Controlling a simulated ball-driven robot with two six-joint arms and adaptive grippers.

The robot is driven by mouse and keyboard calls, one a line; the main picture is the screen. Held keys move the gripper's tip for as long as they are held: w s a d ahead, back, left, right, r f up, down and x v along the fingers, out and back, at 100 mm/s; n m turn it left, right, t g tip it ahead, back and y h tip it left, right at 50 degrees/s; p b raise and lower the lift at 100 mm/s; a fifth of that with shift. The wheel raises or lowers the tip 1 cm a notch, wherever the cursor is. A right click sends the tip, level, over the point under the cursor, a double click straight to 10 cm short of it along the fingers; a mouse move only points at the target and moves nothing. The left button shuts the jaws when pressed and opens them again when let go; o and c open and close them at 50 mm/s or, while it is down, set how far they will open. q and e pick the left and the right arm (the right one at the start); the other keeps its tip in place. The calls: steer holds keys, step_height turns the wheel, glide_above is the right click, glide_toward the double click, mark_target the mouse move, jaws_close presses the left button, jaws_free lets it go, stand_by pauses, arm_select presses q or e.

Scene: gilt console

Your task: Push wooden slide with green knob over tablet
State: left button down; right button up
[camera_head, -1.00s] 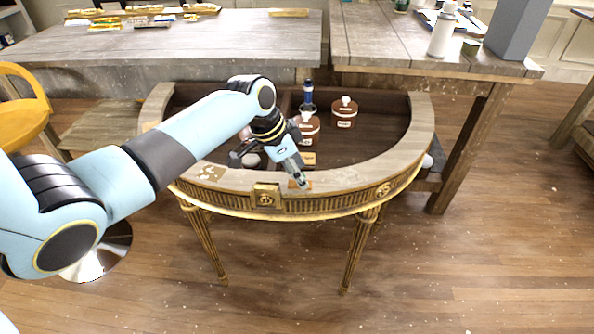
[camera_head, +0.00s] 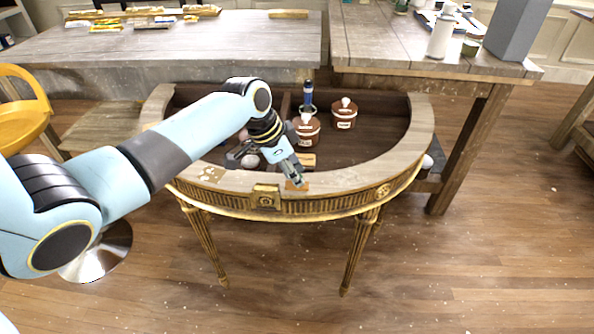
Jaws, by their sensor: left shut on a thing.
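My left gripper (camera_head: 297,182) reaches down to the front rim of the half-round gilt console (camera_head: 345,182). It is shut at a small orange-brown wooden piece on the rim, which looks like the slide (camera_head: 301,187). The green knob cannot be made out; the fingers seem to cover it. A small pale wooden piece (camera_head: 307,160) lies inside the console just behind the gripper. I cannot tell whether it is the tablet. My right gripper is not in view.
Two brown jars with white knobs (camera_head: 306,130) (camera_head: 344,115) and a blue bottle (camera_head: 308,97) stand in the dark well. A white round thing (camera_head: 250,161) lies left of the gripper. Grey tables (camera_head: 180,45) stand behind. The right part of the rim is clear.

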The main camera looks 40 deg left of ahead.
arm_select(q)
steer(key=s+a, duration=0.1)
steer(key=s+a+p, duration=0.1)
steer(key=a, duration=0.1)
steer(key=s+a, duration=0.1)
steer(key=a, duration=0.1)
steer(key=shift+a+p, duration=0.1)
steer(key=shift+p, duration=0.2)
steer(key=c, duration=1.1)
jaws_free()
steer(key=shift+s+a, duration=0.1)
steer(key=shift+s, duration=0.05)
steer(key=v, duration=1.2)
